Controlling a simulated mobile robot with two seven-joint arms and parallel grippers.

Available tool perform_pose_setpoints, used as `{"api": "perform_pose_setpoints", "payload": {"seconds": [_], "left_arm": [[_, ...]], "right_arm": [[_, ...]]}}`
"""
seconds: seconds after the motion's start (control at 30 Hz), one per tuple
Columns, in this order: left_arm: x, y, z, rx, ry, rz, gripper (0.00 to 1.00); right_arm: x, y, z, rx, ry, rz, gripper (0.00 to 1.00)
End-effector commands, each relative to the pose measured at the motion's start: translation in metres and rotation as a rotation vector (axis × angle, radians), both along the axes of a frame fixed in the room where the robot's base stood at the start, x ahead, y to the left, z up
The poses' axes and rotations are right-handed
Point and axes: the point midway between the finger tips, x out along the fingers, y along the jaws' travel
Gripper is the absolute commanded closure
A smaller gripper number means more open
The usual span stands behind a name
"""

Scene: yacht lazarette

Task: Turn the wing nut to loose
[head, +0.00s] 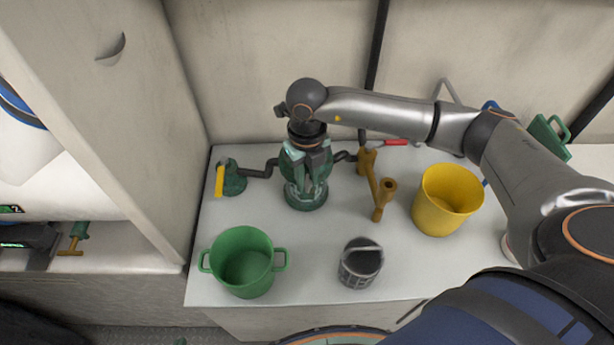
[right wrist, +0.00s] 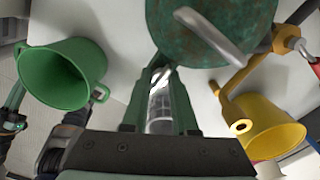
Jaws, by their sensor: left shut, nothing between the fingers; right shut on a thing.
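The green strainer (head: 304,196) stands on the white bench with dark hoses on both sides. In the right wrist view, its worn green top (right wrist: 190,15) fills the upper middle, with a grey metal bar (right wrist: 215,38) across it. The head view hides the nut behind the gripper.
A green bucket (head: 242,264), a grey mesh basket (head: 360,265) and a yellow bucket (head: 446,200) stand on the bench. A brass pipe fitting (head: 378,190) is right of the strainer. A yellow-handled valve (head: 231,178) is left of it. A locker wall stands at left.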

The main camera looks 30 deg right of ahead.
Motion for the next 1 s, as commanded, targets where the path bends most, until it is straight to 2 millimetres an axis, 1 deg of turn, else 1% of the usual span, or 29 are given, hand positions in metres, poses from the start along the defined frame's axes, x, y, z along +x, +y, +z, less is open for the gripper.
{"api": "perform_pose_setpoints", "payload": {"seconds": [0.27,0.3,0.57,0.87,1.0], "left_arm": [[0.000,0.000,0.000,0.000,0.001,0.000,1.00],[0.000,0.000,0.000,0.000,0.001,0.000,1.00],[0.000,0.000,0.000,0.000,0.001,0.000,1.00],[0.000,0.000,-0.001,0.000,0.001,0.000,1.00],[0.000,0.000,-0.002,0.001,0.001,-0.001,1.00]], "right_arm": [[0.002,0.000,0.002,0.000,-0.006,-0.002,1.00],[0.002,0.000,0.002,0.000,-0.006,-0.002,0.72],[0.001,0.000,0.001,0.000,-0.003,-0.001,0.43],[0.001,0.000,0.003,0.000,-0.002,0.000,0.43],[0.002,0.000,0.018,0.000,-0.006,-0.001,0.43]]}}
